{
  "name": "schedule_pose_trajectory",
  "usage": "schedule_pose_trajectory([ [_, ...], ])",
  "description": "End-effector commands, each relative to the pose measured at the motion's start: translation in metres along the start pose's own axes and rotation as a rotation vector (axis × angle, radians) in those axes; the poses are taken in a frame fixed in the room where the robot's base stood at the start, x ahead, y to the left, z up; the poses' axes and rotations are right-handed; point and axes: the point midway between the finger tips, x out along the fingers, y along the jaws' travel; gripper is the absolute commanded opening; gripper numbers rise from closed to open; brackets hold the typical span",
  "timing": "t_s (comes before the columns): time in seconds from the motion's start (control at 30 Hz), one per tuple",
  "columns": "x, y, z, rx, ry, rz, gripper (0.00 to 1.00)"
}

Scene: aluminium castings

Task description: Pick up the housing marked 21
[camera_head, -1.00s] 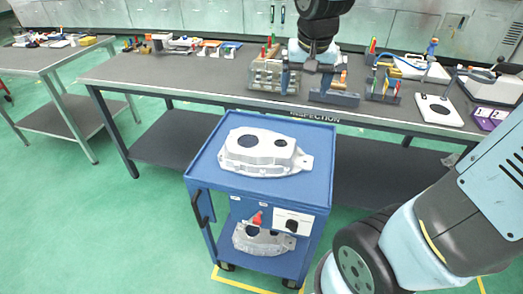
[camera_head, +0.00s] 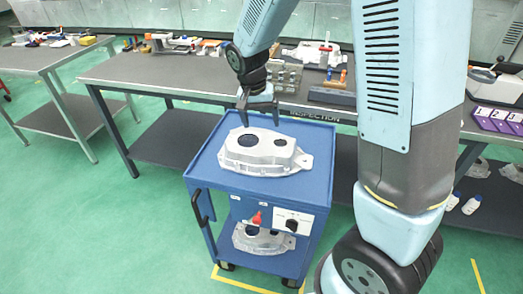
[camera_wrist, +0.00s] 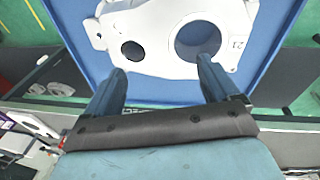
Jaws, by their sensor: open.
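A grey cast housing (camera_head: 262,151) with two round holes lies on the top of the blue cart (camera_head: 213,180). In the wrist view the housing (camera_wrist: 155,35) carries the mark 21 beside its larger hole. My gripper (camera_head: 259,118) is open and empty, pointing down just above the housing's far edge. In the wrist view its two fingers (camera_wrist: 162,80) are spread and reach to the housing's near edge. I cannot tell whether they touch it.
A second casting (camera_head: 262,239) sits on the cart's lower shelf. The long inspection bench (camera_head: 165,75) stands behind the cart with fixtures and tools on it. A purple tray (camera_head: 497,120) is at its right end. Green floor is clear to the left of the cart.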

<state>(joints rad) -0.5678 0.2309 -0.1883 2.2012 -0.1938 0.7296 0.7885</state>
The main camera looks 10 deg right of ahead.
Motion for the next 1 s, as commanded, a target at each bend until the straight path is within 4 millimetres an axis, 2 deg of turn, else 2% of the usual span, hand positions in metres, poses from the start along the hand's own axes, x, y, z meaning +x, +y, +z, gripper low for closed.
schedule_pose_trajectory([
  [0.1, 0.023, 0.001, 0.001, 0.000, -0.003, 0.003, 0.88],
  [0.3, 0.051, 0.001, 0.000, 0.000, -0.002, 0.001, 0.88],
  [0.57, 0.065, 0.001, 0.000, -0.001, -0.001, 0.001, 0.88],
  [0.8, 0.095, 0.000, 0.000, -0.001, -0.002, 0.002, 0.88],
  [1.0, 0.110, -0.001, -0.001, -0.001, 0.001, -0.001, 0.88],
])
